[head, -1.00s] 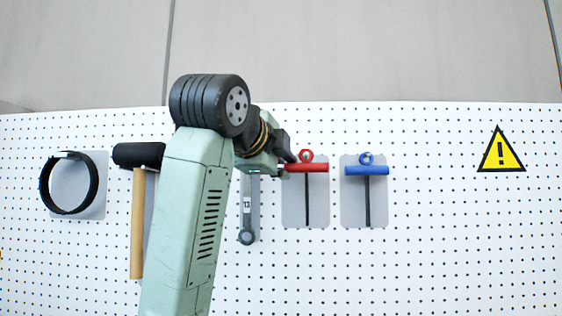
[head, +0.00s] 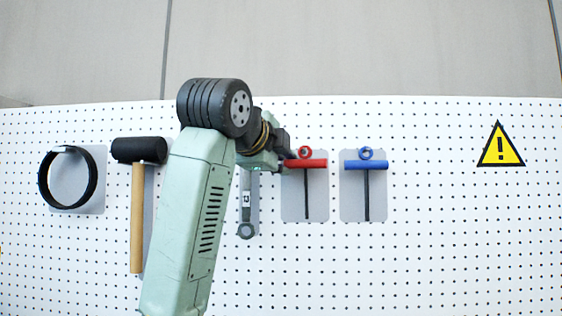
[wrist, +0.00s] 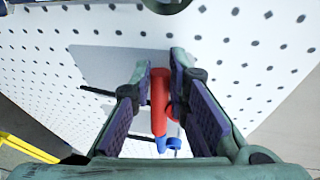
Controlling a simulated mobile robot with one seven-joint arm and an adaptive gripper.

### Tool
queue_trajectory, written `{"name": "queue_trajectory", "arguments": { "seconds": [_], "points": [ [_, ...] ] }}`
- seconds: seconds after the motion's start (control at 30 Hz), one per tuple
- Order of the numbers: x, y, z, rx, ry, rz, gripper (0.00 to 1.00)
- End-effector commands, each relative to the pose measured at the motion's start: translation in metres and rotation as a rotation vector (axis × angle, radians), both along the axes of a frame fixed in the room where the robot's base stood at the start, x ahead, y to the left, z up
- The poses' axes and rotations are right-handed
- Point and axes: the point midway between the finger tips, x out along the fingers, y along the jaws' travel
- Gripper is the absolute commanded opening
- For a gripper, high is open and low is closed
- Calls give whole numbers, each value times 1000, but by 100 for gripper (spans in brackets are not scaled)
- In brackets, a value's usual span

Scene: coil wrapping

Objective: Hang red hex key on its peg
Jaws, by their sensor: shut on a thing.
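The red hex key (head: 306,163) has a red T-handle, a red ring above it and a dark shaft hanging straight down in front of its grey plate (head: 318,205). My gripper (head: 287,164) reaches it from the left and is shut on the left part of the handle. In the wrist view, the red handle (wrist: 159,105) lies between the two fingers of my gripper (wrist: 163,66). The peg is not clearly visible, and I cannot tell whether the ring is around it. The shaft is upright, close to the plate.
A blue hex key (head: 366,164) hangs on the plate to the right. A wrench (head: 246,229) hangs just left, partly behind my arm. Further left are a mallet (head: 139,150) and a black ring (head: 43,190). A yellow warning sign (head: 502,147) is at right on the white pegboard (head: 440,220).

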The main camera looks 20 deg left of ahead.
Motion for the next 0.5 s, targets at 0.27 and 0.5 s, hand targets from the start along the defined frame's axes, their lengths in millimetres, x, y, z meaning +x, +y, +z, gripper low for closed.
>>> {"name": "queue_trajectory", "arguments": {
  "seconds": [0.27, 0.5],
  "points": [
    [1, -1, -3, 2, 7, -1, 19],
    [1, 0, -2, 1, 4, -1, 35]
  ]
}}
